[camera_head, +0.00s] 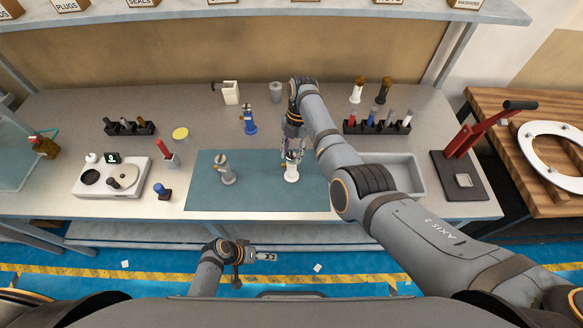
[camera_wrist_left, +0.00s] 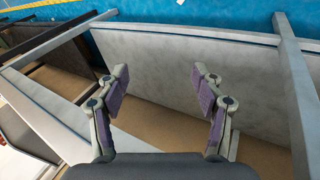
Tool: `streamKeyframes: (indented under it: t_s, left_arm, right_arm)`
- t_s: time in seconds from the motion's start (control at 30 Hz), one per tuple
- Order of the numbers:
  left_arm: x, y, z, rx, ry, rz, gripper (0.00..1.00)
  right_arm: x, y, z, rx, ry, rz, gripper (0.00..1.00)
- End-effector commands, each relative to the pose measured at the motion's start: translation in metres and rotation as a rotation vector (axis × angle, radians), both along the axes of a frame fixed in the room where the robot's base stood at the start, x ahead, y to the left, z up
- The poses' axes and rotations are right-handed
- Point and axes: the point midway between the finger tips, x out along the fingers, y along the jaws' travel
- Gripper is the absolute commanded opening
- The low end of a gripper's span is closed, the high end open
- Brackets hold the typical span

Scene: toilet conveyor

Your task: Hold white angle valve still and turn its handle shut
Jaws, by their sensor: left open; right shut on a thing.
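My right gripper (camera_head: 291,151) reaches down from above and is shut on the upper part of the valve. The fingers cover that part, so the handle cannot be made out clearly. My left gripper (camera_head: 266,256) is low in front of the bench's front edge, away from the valve. In the left wrist view the left gripper (camera_wrist_left: 162,88) is open, with nothing between its purple-padded fingers.
A grey valve (camera_head: 226,176) stands on the mat to the left. A blue valve (camera_head: 249,122) stands behind the mat. A grey tray (camera_head: 408,163) lies to the right, beneath my right arm. A white device (camera_head: 112,178) sits at left. The mat's front left is clear.

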Motion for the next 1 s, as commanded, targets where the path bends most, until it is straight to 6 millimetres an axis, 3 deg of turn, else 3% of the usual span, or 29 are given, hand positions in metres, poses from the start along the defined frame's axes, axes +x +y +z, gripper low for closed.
streamKeyframes:
  t_s: [0.2,0.27,0.33,0.5,0.6,0.73,1.0]
  left_arm:
    - [0.039,-0.058,0.107,-0.258,-0.133,-0.163,0.67]
    - [0.046,-0.071,0.139,-0.322,-0.187,-0.222,0.67]
    - [0.070,-0.075,0.170,-0.328,-0.326,-0.292,0.67]
    - [0.145,-0.050,0.190,-0.105,-0.677,-0.364,0.67]
    - [0.172,-0.038,0.201,-0.001,-0.801,-0.391,0.67]
    - [0.189,-0.030,0.210,0.075,-0.883,-0.409,0.67]
    - [0.197,-0.030,0.209,0.092,-0.902,-0.412,0.67]
  right_arm:
    - [0.000,0.000,0.000,0.000,-0.001,0.000,0.14]
    - [0.000,0.000,0.000,0.000,-0.001,0.000,0.14]
    - [0.000,0.000,0.000,0.000,-0.001,0.000,0.14]
    - [0.000,0.000,0.000,0.000,-0.001,0.000,0.14]
    - [0.000,0.000,0.000,0.000,-0.001,0.000,0.14]
    - [0.000,0.000,0.000,0.000,-0.001,0.000,0.14]
    - [0.000,0.000,0.000,0.000,0.000,0.000,0.14]
